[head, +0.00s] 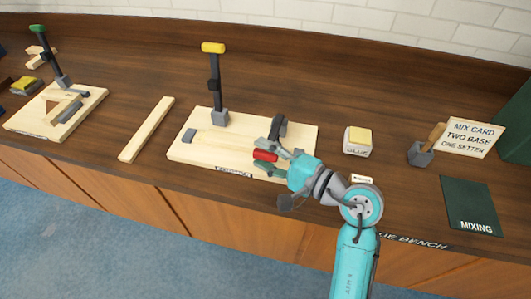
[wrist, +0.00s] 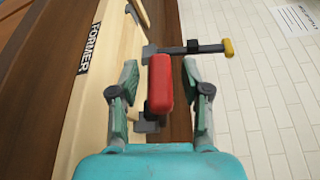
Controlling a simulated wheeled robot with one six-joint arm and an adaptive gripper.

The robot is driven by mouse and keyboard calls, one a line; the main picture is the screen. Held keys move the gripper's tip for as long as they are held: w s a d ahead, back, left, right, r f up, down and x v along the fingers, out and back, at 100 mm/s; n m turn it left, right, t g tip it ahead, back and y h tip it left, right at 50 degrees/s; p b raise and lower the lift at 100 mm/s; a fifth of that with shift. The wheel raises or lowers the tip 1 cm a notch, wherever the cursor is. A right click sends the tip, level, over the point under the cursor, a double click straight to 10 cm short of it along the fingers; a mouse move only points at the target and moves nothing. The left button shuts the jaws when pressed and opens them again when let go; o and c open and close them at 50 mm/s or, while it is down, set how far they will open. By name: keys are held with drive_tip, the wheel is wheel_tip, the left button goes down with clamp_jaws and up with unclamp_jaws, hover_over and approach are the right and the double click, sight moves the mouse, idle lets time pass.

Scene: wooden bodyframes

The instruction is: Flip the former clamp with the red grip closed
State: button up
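The former board (head: 190,152) is a pale wooden plate on the bench; its FORMER label (wrist: 88,48) shows in the wrist view. My gripper (head: 268,158) is at the board's right part. In the wrist view my gripper (wrist: 162,95) is open, one finger on each side of the red grip (wrist: 161,83), with a visible gap on both sides. The red grip (head: 265,155) also shows in the head view, partly hidden by my gripper. Its dark clamp (head: 280,125) is partly covered, so its exact angle is hard to tell.
A second clamp with a yellow grip (head: 213,47) stands upright on the board's back left. A glue block (head: 357,148) and a mix card (head: 470,137) are to the right. A loose wooden strip (head: 147,128) and another board with a green-gripped clamp (head: 37,28) are left.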

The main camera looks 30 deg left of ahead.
clamp_jaws()
drive_tip(key=shift+f, duration=0.1)
drive_tip(key=shift+s+d+f, duration=0.1)
drive_tip(key=shift+s+f, duration=0.05)
drive_tip(key=shift+f, duration=1)
drive_tip(key=shift+s+f, duration=0.15)
drive_tip(key=shift+f, duration=0.95)
drive_tip(key=shift+o, duration=0.8)
unclamp_jaws()
drive_tip(key=d, duration=0.8)
drive_tip(key=s+d+r, duration=0.1)
drive_tip(key=d, duration=0.3)
drive_tip(key=shift+s+r, duration=0.1)
